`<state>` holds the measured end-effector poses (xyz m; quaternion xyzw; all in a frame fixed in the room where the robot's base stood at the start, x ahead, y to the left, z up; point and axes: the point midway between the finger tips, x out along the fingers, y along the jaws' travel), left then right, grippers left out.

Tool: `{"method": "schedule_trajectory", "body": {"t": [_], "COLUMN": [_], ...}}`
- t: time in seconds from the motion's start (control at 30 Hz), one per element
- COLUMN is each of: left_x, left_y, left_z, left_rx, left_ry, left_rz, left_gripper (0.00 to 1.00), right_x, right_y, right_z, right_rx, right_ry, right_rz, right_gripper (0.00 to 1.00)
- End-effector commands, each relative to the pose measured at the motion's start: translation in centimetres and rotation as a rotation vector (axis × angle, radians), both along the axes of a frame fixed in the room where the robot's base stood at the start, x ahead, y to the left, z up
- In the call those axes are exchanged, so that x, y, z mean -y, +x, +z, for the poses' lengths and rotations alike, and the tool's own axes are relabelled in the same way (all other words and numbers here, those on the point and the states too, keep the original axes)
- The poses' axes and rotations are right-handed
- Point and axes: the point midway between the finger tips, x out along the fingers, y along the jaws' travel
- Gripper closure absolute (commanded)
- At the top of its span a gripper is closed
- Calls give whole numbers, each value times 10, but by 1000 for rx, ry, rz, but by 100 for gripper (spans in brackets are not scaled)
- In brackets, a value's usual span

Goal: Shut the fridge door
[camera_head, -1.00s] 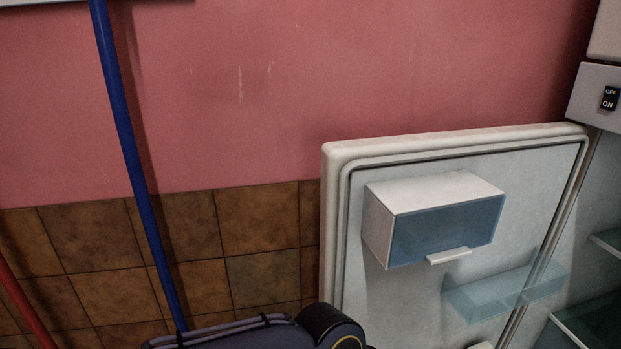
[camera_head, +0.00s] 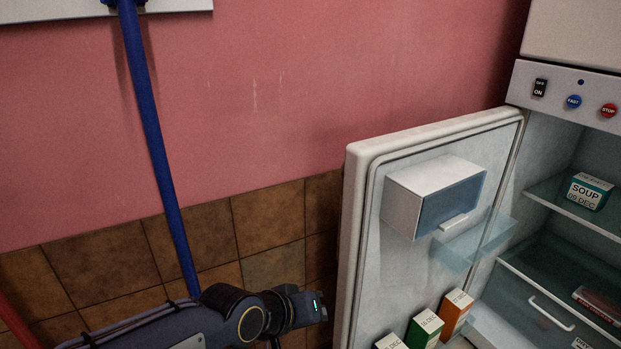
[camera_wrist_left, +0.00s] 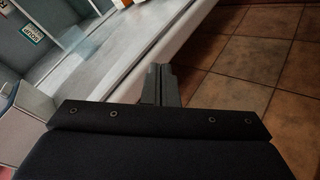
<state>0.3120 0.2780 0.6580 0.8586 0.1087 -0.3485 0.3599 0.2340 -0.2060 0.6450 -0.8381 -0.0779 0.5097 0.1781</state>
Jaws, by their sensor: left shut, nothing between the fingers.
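The fridge door (camera_head: 400,144) stands open in the head view, its inner side with a white bin and shelves facing me. Its hinge side is on the right, by the fridge body (camera_head: 565,96). My left gripper's wrist end (camera_head: 312,308) is just left of the door's free edge; its fingers cannot be made out there. In the left wrist view my left gripper (camera_wrist_left: 159,72) is shut and empty, its fingertips beside the white door edge (camera_wrist_left: 185,35). I cannot tell whether they touch it. My right gripper is not in view.
Cartons (camera_head: 455,312) stand low in the door. A soup box (camera_head: 586,190) sits on a fridge shelf. A blue pole (camera_head: 160,150) stands against the pink and tiled wall on the left. Tiled floor (camera_wrist_left: 240,80) shows clear right of the door edge.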

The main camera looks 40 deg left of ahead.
Motion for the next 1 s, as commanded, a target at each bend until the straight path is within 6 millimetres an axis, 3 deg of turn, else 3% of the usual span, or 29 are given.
{"method": "schedule_trajectory", "body": {"t": [0.27,0.5,0.63,0.8,1.0], "left_x": [-47,-93,-107,-111,-115], "left_y": [38,69,78,81,101], "left_z": [45,110,140,156,155], "left_rx": [199,509,663,748,754], "left_ry": [-131,-380,-548,-661,-674], "left_rz": [285,510,546,544,541], "left_gripper": [100,100,100,100,100], "right_x": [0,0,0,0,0], "right_y": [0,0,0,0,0], "right_z": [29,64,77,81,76], "right_rx": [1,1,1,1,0], "right_ry": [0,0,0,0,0], "right_rz": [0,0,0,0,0], "right_gripper": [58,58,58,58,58]}}
